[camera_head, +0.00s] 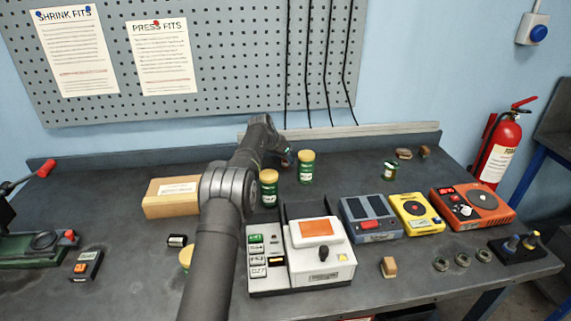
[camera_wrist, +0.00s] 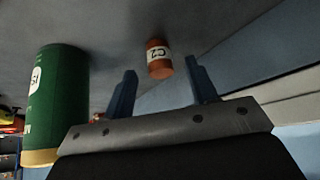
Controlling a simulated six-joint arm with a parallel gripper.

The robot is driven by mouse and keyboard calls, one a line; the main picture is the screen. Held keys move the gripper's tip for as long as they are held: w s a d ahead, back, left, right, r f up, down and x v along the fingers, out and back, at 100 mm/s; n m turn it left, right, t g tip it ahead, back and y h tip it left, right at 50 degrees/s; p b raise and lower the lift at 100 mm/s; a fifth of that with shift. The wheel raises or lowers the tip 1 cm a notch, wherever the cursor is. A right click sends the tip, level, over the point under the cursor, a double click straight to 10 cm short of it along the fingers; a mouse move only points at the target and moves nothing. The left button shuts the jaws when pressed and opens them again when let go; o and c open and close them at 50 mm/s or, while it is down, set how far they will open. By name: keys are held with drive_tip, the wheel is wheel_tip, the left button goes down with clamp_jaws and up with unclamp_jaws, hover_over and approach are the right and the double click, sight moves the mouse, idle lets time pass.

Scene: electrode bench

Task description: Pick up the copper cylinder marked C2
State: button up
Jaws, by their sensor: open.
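The copper cylinder marked C2 (camera_wrist: 158,58) shows in the wrist view, with its white label facing the camera upside down. It lies beyond my gripper (camera_wrist: 161,79), in line with the gap between the two blue fingers. The fingers are apart with nothing between them, and the cylinder looks clear of both. In the head view my gripper (camera_head: 286,157) is at the back of the bench, small and partly hidden by my arm. I cannot make out the cylinder clearly there.
A green jar with a yellow lid (camera_wrist: 54,105) is close at the left in the wrist view. In the head view, green jars (camera_head: 306,168) (camera_head: 269,189) stand near my arm. A cardboard box (camera_head: 170,197) is left of it, and a white device (camera_head: 318,255) is in front.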

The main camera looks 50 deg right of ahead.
drive_tip(key=shift+x, duration=0.85)
clamp_jaws()
drive_tip(key=shift+r, duration=0.1)
